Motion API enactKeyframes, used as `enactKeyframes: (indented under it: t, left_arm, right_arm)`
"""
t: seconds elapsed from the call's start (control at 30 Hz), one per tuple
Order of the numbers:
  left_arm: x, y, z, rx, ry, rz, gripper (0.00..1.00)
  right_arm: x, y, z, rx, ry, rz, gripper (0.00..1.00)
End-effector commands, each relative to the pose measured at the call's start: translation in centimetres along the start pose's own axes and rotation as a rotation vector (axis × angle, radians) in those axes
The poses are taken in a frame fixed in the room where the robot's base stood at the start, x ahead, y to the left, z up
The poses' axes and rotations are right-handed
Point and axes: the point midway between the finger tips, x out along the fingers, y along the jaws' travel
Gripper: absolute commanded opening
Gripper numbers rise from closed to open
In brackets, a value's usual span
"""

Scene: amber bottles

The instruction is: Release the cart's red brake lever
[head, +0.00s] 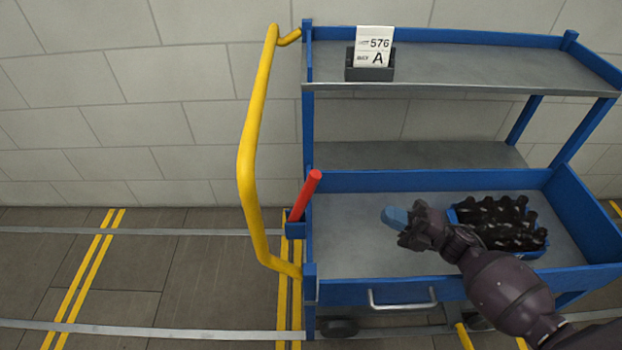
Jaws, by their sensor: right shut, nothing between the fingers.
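The red brake lever (305,196) stands at the left end of the blue cart (430,182), beside the yellow push handle (247,160). It tilts a little, with its top leaning to the right. My right gripper (395,217) is over the cart's lower tray, to the right of the lever and apart from it. Its fingers are shut with nothing held, pointing left toward the lever. My left gripper is not in view.
A blue crate (457,218) of dark bottles stands in the lower tray, partly behind my right arm. A card holder (370,73) marked 576 A stands on the top shelf. The tray's left part is clear. A tiled wall (180,100) is behind the cart.

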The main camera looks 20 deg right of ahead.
Motion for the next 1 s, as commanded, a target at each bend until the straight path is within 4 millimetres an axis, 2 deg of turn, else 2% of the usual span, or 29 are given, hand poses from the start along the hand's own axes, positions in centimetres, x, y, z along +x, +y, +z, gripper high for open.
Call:
enactKeyframes:
  t: [0.2, 0.63, 0.77, 1.0]
  left_arm:
    - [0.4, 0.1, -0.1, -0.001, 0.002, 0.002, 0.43]
    - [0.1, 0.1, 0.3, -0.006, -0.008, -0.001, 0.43]
    - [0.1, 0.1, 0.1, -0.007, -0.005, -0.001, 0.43]
    - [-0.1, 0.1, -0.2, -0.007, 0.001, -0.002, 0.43]
  right_arm:
    - [-0.1, -0.3, 0.3, -0.038, 0.069, -0.014, 0.0]
    - [0.5, -0.1, 0.2, -0.039, 0.071, -0.011, 0.0]
    - [1.9, -0.1, 0.2, -0.039, 0.072, -0.009, 0.0]
    - [6.0, -0.1, -0.1, -0.04, 0.072, -0.009, 0.0]
